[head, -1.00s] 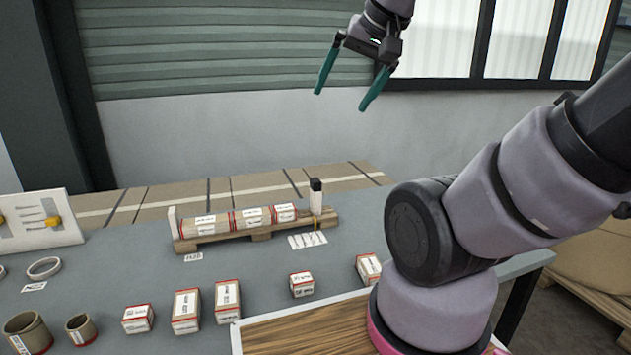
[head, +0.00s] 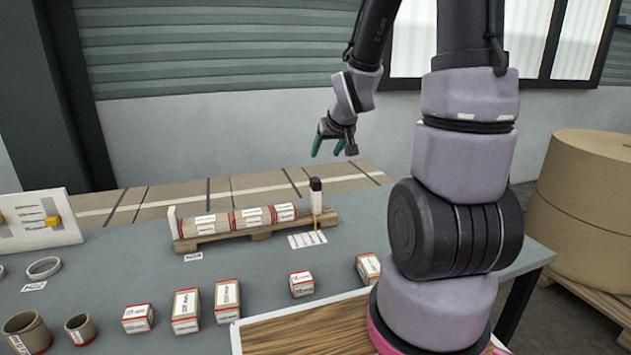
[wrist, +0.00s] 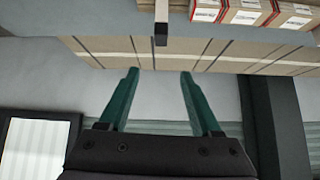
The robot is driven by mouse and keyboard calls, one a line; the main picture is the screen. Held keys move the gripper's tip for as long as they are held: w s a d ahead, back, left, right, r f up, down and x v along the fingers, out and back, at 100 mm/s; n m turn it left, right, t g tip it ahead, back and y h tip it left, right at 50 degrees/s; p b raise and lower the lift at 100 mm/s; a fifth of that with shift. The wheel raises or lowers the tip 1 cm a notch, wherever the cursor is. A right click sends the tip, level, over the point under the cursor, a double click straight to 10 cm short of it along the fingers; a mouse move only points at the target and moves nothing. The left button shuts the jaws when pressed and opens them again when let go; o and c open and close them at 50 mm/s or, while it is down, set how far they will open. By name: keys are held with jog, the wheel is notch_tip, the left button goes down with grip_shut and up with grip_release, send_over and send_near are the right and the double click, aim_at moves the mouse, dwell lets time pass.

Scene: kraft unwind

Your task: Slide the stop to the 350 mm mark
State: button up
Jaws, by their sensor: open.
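The stop (head: 316,198) is an upright post with a black top and a pale lower part, at the right end of a wooden rail (head: 262,234). A yellow pointer (head: 315,232) shows at its foot, beside a white scale label (head: 307,240) whose marks are too small to read. In the wrist view the stop (wrist: 161,22) is at the top middle, ahead of the fingertips. My gripper (head: 328,146) is open and empty, above and behind the stop, apart from it. It also shows in the wrist view (wrist: 159,80) with teal fingers spread.
Several labelled cartons lie in a row on the rail (head: 252,217), left of the stop, against a pale end plate (head: 173,222). More cartons (head: 228,300), cardboard tubes (head: 28,332) and a wooden board (head: 300,330) are nearer on the table. A panel with yellow sliders (head: 40,220) stands left.

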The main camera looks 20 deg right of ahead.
send_near(315, 179)
jog(key=shift+n+t, duration=0.3)
jog(key=shift+n, duration=0.1)
jog(key=x, duration=1)
jog(key=shift+s+f, duration=0.25)
jog(key=shift+s, duration=0.05)
grip_shut()
dwell(0.8)
